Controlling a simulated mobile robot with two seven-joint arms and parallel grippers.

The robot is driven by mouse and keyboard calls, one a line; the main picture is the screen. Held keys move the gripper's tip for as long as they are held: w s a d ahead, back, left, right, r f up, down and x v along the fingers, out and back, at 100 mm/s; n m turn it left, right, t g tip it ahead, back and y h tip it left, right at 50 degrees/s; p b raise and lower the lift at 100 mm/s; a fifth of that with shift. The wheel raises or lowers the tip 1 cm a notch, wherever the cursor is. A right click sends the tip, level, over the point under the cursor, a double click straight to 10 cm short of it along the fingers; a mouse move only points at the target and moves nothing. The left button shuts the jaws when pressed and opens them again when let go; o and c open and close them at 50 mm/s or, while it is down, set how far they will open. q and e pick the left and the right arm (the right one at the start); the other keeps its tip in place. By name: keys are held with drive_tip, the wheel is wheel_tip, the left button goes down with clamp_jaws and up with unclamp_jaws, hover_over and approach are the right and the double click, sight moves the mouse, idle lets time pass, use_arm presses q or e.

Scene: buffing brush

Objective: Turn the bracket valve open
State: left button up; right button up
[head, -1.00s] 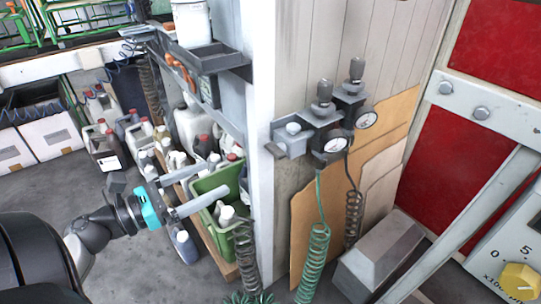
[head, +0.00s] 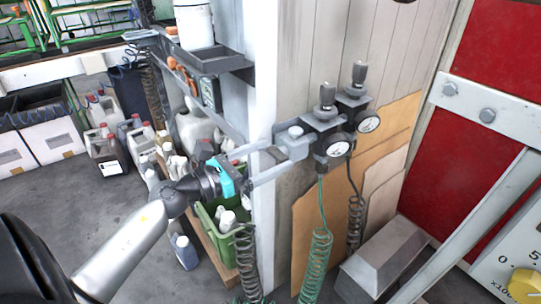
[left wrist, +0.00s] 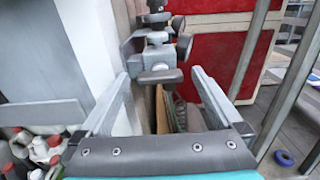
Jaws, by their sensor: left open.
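The bracket valve (head: 297,143) is a grey block with a round light knob, fixed to the wall panel at the left end of the regulator row. In the left wrist view its dark grey handle (left wrist: 160,77) lies crosswise, seen between my fingertips. My left gripper (head: 282,157) is open, with its two long grey fingers reaching to the left end of the bracket. In the left wrist view the gripper (left wrist: 161,77) shows a finger on each side of the handle. I cannot tell whether either finger touches it. My right gripper is not in view.
Two regulators with gauges (head: 338,147) and black knobs sit just right of the valve. Green (head: 316,260) and black coiled hoses hang below. A white post (head: 264,80) stands at the left, with a shelf of bottles and a green crate (head: 222,240) beyond.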

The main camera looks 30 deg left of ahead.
use_arm(q)
drive_tip(key=shift+w+d, duration=0.15)
drive_tip(key=shift+w, duration=0.3)
drive_tip(key=c, duration=1.3)
